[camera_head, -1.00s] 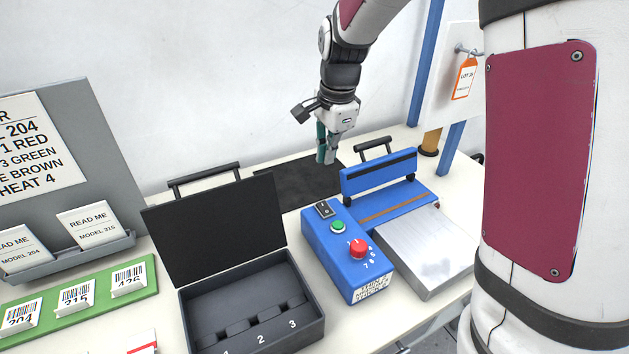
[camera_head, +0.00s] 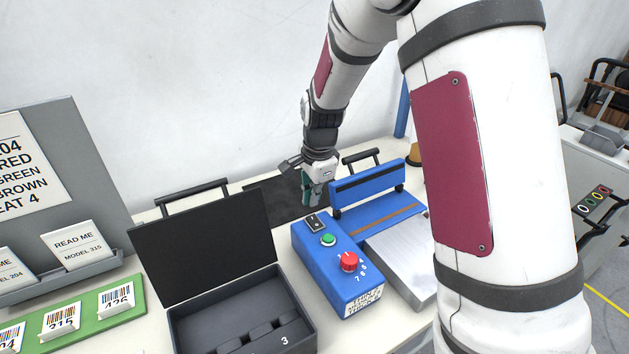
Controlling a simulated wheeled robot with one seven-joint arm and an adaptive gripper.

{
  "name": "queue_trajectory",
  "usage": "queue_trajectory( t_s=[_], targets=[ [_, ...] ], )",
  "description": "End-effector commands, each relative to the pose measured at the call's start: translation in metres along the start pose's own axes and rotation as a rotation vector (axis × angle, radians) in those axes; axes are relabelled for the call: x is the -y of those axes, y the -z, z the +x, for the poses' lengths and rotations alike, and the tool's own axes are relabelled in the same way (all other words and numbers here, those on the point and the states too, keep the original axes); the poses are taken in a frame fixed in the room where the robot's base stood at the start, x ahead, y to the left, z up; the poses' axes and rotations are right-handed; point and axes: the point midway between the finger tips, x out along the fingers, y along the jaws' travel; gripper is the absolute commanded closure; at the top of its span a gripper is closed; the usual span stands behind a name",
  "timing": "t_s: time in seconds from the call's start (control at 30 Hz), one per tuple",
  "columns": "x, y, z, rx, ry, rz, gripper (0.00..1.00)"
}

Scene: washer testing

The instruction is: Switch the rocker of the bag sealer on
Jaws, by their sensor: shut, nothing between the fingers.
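The bag sealer (camera_head: 327,268) is a blue box with a blue sealing arm (camera_head: 369,184) and a silver plate on its right. Its black rocker (camera_head: 314,223) sits at the back of the box top, behind a green button (camera_head: 328,240) and a red numbered knob (camera_head: 349,261). I cannot read the rocker's position for certain. My gripper (camera_head: 312,204) is shut and empty, pointing down just behind the rocker. Its fingertips look close to the rocker; I cannot tell whether they touch it.
An open black case (camera_head: 205,240) with numbered compartments stands left of the sealer. A dark mat (camera_head: 268,192) lies behind. A green board (camera_head: 130,294) with barcode tags and a grey stand (camera_head: 90,150) with cards are at the left. My arm covers the right side.

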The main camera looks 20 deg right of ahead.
Motion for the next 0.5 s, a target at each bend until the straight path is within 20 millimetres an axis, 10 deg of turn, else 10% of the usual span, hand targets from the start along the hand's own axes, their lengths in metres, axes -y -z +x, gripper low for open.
queue_trajectory(
  t_s=[0.5],
  targets=[
    [0.000,0.000,0.044,0.000,0.001,0.000,1.00]
  ],
)
